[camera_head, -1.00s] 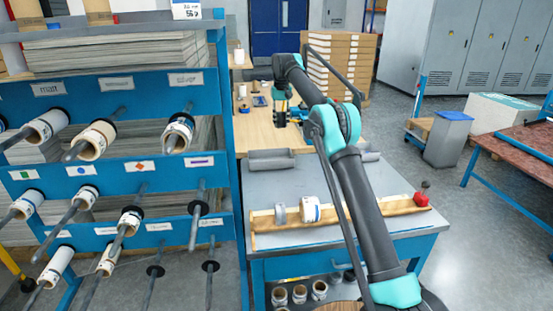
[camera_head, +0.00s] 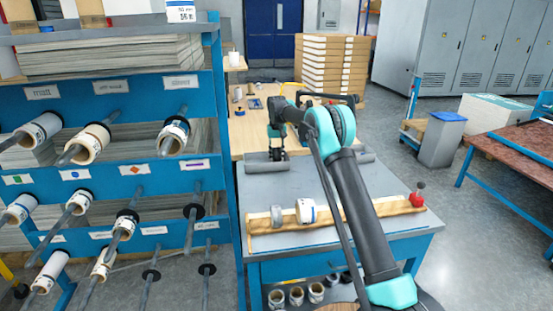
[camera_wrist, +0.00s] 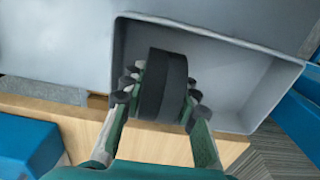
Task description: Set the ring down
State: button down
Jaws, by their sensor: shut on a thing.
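My gripper (camera_wrist: 160,95) is shut on a black ring (camera_wrist: 165,84), one finger on each side of it. The ring is held upright in the wrist view, over or inside the left part of a shallow grey tray (camera_wrist: 285,67). I cannot tell whether it touches the tray floor. In the head view my gripper (camera_head: 277,149) is at the grey tray (camera_head: 262,164) at the back left of the grey-topped table.
The blue rack (camera_head: 150,88) with rolls on rods stands close on the left. A wooden bench (camera_head: 240,130) lies behind. The table's middle is bare.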

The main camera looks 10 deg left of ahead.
jog(key=shift+f, duration=0.65)
jog(key=c, duration=1.2)
grip_release()
jog(key=shift+o, duration=0.2)
